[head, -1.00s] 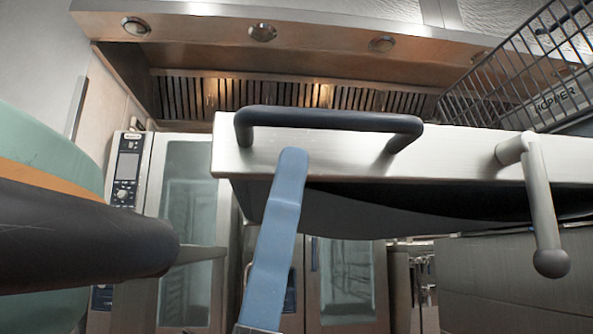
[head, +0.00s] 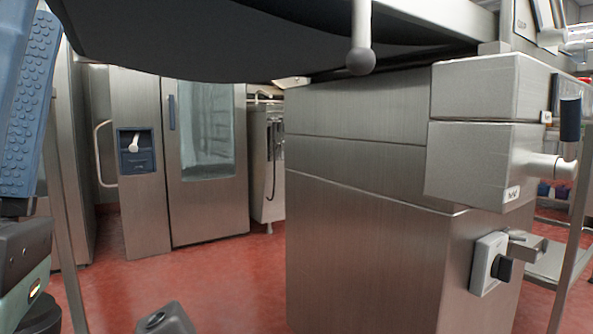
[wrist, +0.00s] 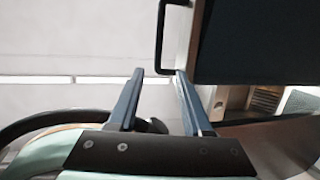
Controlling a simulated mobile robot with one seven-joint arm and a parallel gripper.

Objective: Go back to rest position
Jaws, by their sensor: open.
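My gripper (wrist: 160,72) shows in the wrist view with its two blue fingers apart and nothing between them. The dark handle (wrist: 161,38) of the kettle is just beyond the fingertips, fixed to a steel edge with a dark panel (wrist: 248,40). A blue textured finger of mine stands at the left edge of the head view. In the head view, the kettle's dark underside (head: 230,45) spans the top, with a grey ball-ended lever (head: 361,58) hanging from its edge. The handle is outside the head view.
The kettle's steel pillar (head: 365,235) fills the middle right, with a box (head: 480,160) and a black knob (head: 501,268) on it. Steel oven cabinets (head: 205,160) stand behind at the left. Red floor (head: 230,285) lies open between them.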

